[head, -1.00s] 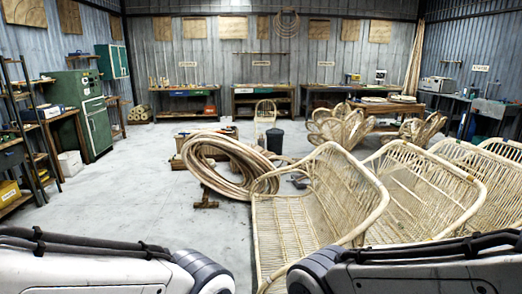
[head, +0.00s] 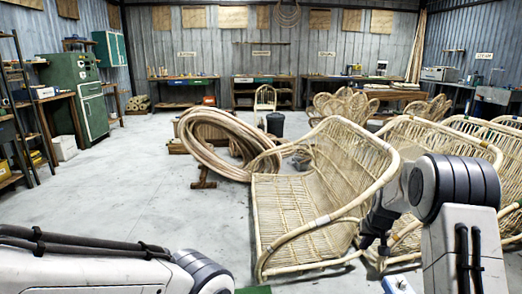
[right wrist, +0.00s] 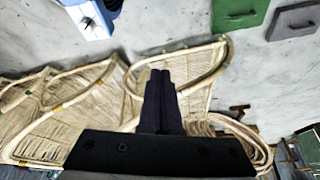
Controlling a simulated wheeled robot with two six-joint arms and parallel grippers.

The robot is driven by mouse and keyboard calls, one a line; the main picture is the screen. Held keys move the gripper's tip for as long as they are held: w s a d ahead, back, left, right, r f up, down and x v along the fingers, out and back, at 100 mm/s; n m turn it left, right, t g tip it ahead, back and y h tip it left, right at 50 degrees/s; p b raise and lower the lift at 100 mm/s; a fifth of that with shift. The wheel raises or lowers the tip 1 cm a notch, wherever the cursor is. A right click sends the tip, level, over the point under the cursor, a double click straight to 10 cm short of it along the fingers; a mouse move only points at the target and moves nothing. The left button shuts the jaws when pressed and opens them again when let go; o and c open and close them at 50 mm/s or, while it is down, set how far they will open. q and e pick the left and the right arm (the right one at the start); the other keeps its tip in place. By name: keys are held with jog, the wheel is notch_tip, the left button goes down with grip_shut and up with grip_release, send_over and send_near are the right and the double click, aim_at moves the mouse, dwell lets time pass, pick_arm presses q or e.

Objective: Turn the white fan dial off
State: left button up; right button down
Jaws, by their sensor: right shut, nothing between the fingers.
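I cannot make out the white fan dial for certain in any view. A white and blue block (right wrist: 90,18) with small dark details is at the top left of the right wrist view. A white and blue piece at the bottom edge of the head view (head: 398,285) may be the same thing. My right gripper (head: 374,244) is in front of the rattan seats in the head view. In the right wrist view its dark fingers (right wrist: 160,76) are together and empty, apart from the block. My left gripper is out of view; only my left arm shows.
Rattan seat frames (head: 315,200) fill the middle and right. A coil of rattan (head: 215,145) stands left of them. A green flat box (right wrist: 240,14) and a grey one (right wrist: 293,20) show in the wrist view.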

jog(key=d+f+m+h+b, duration=0.25)
jog(key=d+f+b, duration=0.25)
jog(key=d+f, duration=1.05)
jog(key=b, duration=0.4)
send_over(403, 289)
jog(key=s+a, duration=0.2)
jog(key=a, duration=0.1)
jog(key=f, duration=0.3)
jog(key=shift+w+f+t+y, duration=0.2)
jog(key=shift+f+t+y, duration=0.05)
jog(key=shift+f+t, duration=0.1)
jog(key=shift+f+b, duration=0.4)
jog(key=shift+f, duration=0.25)
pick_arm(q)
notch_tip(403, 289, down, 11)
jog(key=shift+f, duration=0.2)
pick_arm(e)
jog(key=shift+w+d, duration=0.2)
jog(key=shift+d, duration=0.05)
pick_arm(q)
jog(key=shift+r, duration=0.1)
pick_arm(e)
jog(key=shift+s+d, duration=0.3)
jog(key=shift+d, duration=0.25)
jog(key=shift+s+d, duration=0.15)
jog(key=shift+d, duration=0.1)
